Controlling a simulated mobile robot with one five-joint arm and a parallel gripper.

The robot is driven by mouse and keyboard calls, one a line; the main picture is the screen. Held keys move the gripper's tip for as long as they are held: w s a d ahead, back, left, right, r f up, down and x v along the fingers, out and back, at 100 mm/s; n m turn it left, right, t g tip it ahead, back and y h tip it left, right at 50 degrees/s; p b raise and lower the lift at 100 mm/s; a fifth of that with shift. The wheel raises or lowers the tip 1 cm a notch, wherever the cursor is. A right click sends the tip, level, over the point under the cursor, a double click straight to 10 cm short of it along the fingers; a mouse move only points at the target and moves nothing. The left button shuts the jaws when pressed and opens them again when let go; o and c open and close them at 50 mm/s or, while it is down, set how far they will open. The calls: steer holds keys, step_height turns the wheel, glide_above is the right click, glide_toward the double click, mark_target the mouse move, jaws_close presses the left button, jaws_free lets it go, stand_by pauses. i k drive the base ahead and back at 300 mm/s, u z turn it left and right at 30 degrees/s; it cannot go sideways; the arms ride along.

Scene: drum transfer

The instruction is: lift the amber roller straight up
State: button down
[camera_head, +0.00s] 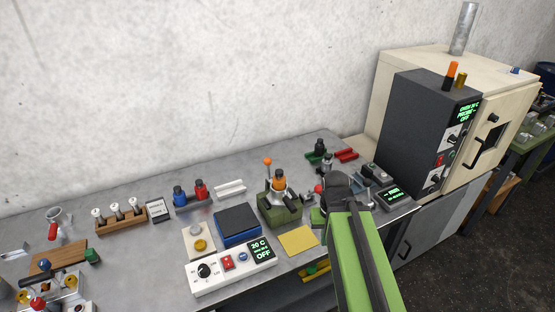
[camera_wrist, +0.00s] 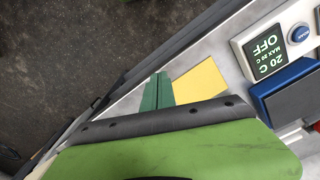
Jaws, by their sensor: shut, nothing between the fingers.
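An amber, brownish-gold cylinder (camera_head: 461,80) stands on the dark control box at the right, beside an orange-and-black one. I take it for the amber roller, though it is small in the head view. My gripper shows in the wrist view (camera_wrist: 158,80) as two green fingers lying together, shut and empty, above the bench near a yellow pad (camera_wrist: 200,82). In the head view my green arm and dark wrist hide most of it. It is well left of and below the amber cylinder, apart from it. The amber cylinder is out of the wrist view.
The oven cabinet (camera_head: 425,62) carries a tall metal cylinder (camera_head: 464,28). A green press-like device (camera_head: 280,207), a blue block (camera_head: 238,224) and a white control panel (camera_head: 232,270) stand left of my arm.

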mark_target(279, 179)
steer(key=u, duration=0.85)
steer(key=k, duration=0.1)
steer(key=u, duration=3.05)
steer(key=k, duration=1.5)
steer(key=z, duration=1.35)
steer(key=i, duration=1.05)
steer(key=u, duration=0.1)
